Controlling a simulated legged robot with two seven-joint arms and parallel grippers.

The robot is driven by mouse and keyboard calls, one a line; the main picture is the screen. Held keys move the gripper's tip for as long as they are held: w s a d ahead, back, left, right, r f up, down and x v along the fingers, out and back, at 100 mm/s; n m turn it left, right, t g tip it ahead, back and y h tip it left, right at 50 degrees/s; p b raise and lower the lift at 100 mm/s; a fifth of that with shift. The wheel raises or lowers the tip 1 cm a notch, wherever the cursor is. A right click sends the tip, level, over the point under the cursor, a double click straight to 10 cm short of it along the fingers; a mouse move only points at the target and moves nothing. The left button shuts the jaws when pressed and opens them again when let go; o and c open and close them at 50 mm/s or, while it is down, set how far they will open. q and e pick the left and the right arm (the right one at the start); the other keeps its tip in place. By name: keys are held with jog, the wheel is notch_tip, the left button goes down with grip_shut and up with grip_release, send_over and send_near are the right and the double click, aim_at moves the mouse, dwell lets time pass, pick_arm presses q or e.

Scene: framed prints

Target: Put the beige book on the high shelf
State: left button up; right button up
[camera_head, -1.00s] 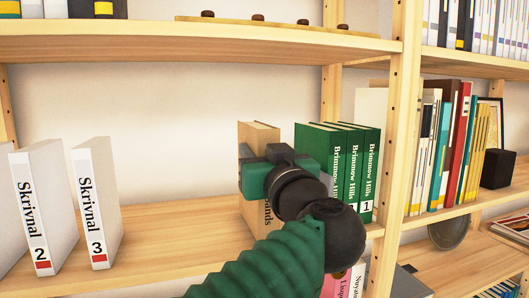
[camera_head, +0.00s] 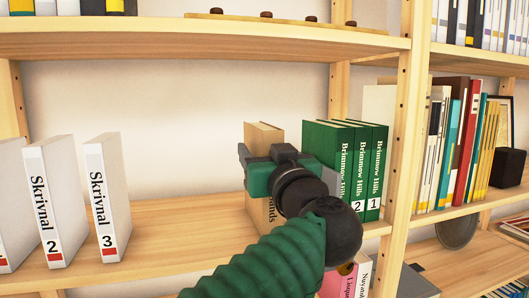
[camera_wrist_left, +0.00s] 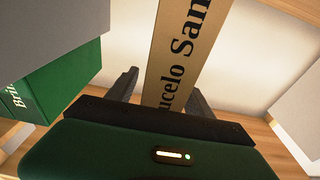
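The beige book (camera_head: 264,132) stands upright on the middle shelf, left of the green Brimnow Hills books (camera_head: 345,150). Its spine faces me and shows dark lettering, partly hidden by my gripper in the head view. My left gripper (camera_head: 287,170) is in front of the spine with its fingers spread, one to each side of the book. In the left wrist view the book (camera_wrist_left: 180,60) stands between the fingers of the gripper (camera_wrist_left: 161,84), with a gap at the left finger. The high shelf (camera_head: 130,45) runs across above. My right gripper is not in view.
White Skrivnal binders (camera_head: 108,195) stand at the left of the middle shelf, with bare shelf between them and the beige book. A wooden board with dark knobs (camera_head: 290,22) lies on the high shelf, right of several binders (camera_head: 103,8). A post (camera_head: 410,140) stands at the right.

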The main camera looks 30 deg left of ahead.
pick_arm(q)
jog(key=shift+f, duration=0.15)
jog(key=shift+d+f, duration=0.1)
jog(key=shift+d, duration=0.1)
jog(key=b+v, duration=0.7)
jog(key=v, duration=0.9)
jog(key=shift+s+d, duration=0.2)
jog(key=shift+d, duration=0.05)
jog(key=shift+a, duration=0.2)
jog(key=shift+a, duration=0.1)
